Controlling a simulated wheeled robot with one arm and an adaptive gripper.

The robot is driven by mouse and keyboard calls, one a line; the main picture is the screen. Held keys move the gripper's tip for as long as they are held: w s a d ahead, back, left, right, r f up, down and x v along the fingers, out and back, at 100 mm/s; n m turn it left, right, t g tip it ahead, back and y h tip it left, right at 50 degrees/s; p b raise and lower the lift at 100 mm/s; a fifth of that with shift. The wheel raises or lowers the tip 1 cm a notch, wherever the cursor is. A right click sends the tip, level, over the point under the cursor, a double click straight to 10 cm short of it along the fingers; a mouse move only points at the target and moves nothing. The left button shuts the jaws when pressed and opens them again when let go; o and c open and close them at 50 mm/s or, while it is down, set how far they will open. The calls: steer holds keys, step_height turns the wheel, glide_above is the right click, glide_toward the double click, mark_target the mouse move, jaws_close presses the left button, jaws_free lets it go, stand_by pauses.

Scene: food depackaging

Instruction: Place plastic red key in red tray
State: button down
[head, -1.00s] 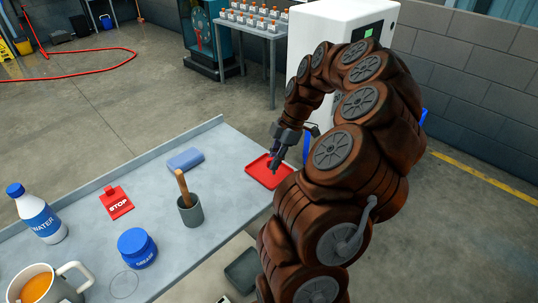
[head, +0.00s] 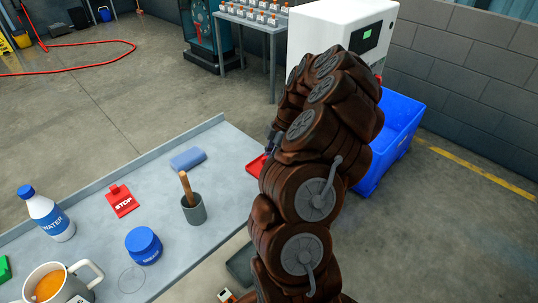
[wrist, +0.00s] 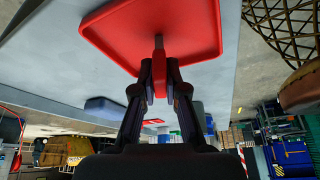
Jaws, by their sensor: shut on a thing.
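The red tray (head: 256,167) lies at the right end of the grey table, mostly hidden by my arm in the head view. The wrist view shows the tray (wrist: 190,30) large, just beyond the fingertips. My gripper (wrist: 159,72) is shut on the red key (wrist: 153,121). The key's red part shows between the fingers, and its grey shaft points toward the tray. I cannot tell whether the shaft touches the tray. In the head view the gripper is mostly hidden behind my arm, and the key cannot be made out.
On the table are a red STOP tag (head: 122,201), a blue block (head: 188,159), a grey cup (head: 194,211) with a wooden handle, a blue jar (head: 143,246), a water bottle (head: 46,214) and a mug (head: 56,286). A blue bin (head: 385,150) stands beyond my arm.

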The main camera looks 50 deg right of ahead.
steer(key=shift+f+b, duration=0.2)
steer(key=shift+b, duration=0.1)
steer(key=c, duration=1.2)
jaws_free()
steer(key=shift+r, duration=0.15)
steer(key=shift+r+p, duration=0.2)
steer(key=shift+p, duration=0.2)
steer(key=shift+d+r+b, duration=0.25)
steer(key=shift+d+b, duration=0.1)
steer(key=shift+b, duration=0.1)
steer(key=b+v, duration=0.3)
steer(key=v, duration=0.8)
steer(key=shift+a, duration=0.15)
